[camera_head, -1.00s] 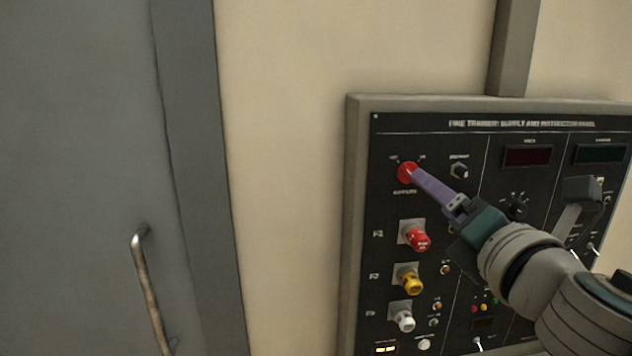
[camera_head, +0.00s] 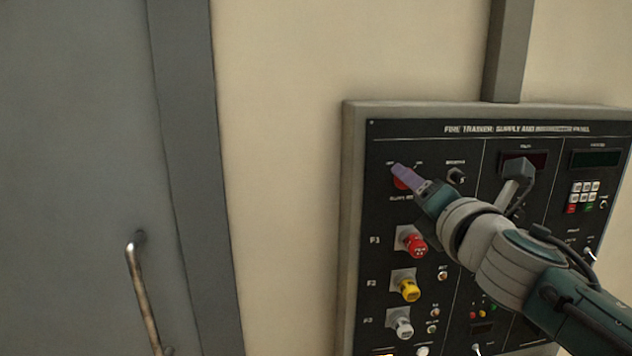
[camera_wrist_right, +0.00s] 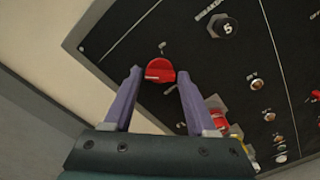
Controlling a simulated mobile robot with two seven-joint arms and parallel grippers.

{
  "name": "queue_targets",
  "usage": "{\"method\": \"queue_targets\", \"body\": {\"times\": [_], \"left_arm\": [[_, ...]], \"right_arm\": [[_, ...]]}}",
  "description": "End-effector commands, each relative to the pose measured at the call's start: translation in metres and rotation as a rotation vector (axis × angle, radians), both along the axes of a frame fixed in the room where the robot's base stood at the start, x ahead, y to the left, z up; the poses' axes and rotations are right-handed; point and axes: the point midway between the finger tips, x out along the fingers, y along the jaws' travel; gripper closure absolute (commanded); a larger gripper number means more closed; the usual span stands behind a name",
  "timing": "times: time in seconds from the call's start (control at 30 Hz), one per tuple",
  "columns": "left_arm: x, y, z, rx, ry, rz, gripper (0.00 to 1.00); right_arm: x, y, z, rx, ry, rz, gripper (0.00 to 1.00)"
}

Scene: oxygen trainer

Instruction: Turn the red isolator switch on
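The red isolator switch (camera_head: 401,184) is a round red knob at the upper left of the black trainer panel (camera_head: 388,140). In the head view my right gripper (camera_head: 397,169) partly covers it. In the right wrist view the red knob (camera_wrist_right: 160,71) shows between and just beyond the tips of my purple fingers, with a light mark along its lower edge. The right gripper (camera_wrist_right: 159,76) is open, one finger on each side of the knob. Narrow gaps seem to show beside it; contact cannot be told. My left gripper is not in view.
Below the switch are a red knob (camera_head: 413,244), a yellow knob (camera_head: 409,289) and a white knob (camera_head: 403,328). A black breaker knob (camera_head: 457,175) sits to its right. A grey door with a metal handle (camera_head: 143,290) is at left; bare wall lies between.

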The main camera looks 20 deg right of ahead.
Motion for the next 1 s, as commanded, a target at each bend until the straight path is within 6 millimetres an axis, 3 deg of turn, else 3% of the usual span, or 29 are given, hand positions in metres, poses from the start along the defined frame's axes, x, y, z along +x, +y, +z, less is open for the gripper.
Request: {"method": "queue_targets", "body": {"times": [0.07,0.5,1.0], "left_arm": [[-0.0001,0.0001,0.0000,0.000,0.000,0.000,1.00],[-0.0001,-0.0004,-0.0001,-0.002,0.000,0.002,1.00],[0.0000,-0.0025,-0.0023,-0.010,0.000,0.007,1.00]], "right_arm": [[-0.0001,0.0000,-0.0001,0.000,0.000,0.000,0.53],[-0.0002,0.0000,0.0000,0.000,0.000,0.000,1.00],[-0.0002,0.0000,-0.0004,0.102,-0.025,0.000,1.00]]}}
